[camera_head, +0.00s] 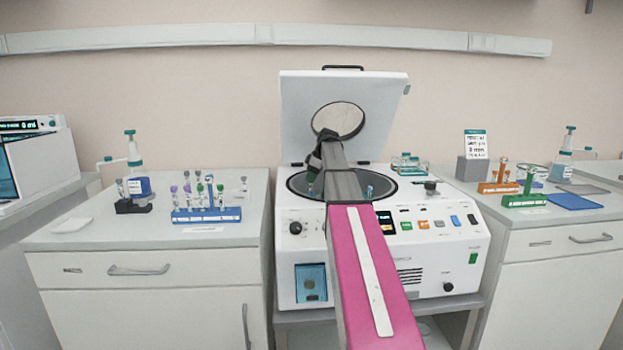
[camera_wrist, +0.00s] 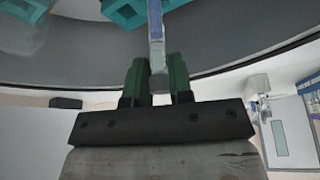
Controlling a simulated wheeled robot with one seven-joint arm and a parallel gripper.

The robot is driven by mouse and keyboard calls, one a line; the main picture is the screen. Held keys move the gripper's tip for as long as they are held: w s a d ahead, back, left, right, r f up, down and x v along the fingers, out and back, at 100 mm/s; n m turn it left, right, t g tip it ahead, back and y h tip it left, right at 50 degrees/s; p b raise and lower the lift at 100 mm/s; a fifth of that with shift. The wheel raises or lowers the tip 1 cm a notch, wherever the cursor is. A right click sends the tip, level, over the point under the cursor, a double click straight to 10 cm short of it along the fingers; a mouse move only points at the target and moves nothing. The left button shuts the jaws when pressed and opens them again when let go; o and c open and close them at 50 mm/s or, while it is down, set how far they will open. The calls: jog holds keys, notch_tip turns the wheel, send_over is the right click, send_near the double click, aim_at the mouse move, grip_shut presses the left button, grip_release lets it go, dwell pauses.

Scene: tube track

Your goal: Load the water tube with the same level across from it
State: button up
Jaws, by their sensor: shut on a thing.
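The open centrifuge (camera_head: 385,259) stands in the middle, its lid (camera_head: 375,92) raised behind the round bowl. My arm reaches over the bowl, and my gripper (camera_wrist: 157,75) is shut on a slim tube (camera_wrist: 156,32) with a blue section, held between its green fingers. In the wrist view, teal rotor holders (camera_wrist: 122,12) show in the bowl near the tube. I cannot tell whether the tube is inside a holder. Its water level is not readable. A small blue-topped item (camera_head: 370,190) shows in the bowl, right of my arm. My arm hides much of the bowl.
A blue rack (camera_head: 207,215) with several tubes and a small black rack (camera_head: 133,207) stand on the left counter. Orange (camera_head: 500,187) and green (camera_head: 525,200) racks, a blue mat (camera_head: 574,202) and a sign (camera_head: 475,145) are on the right. The raised lid is close behind my gripper.

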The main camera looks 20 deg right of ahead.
jog(key=shift+f, duration=1.7)
jog(key=o, duration=0.8)
jog(key=shift+r, duration=0.1)
jog(key=v, duration=1)
jog(key=shift+r, duration=0.35)
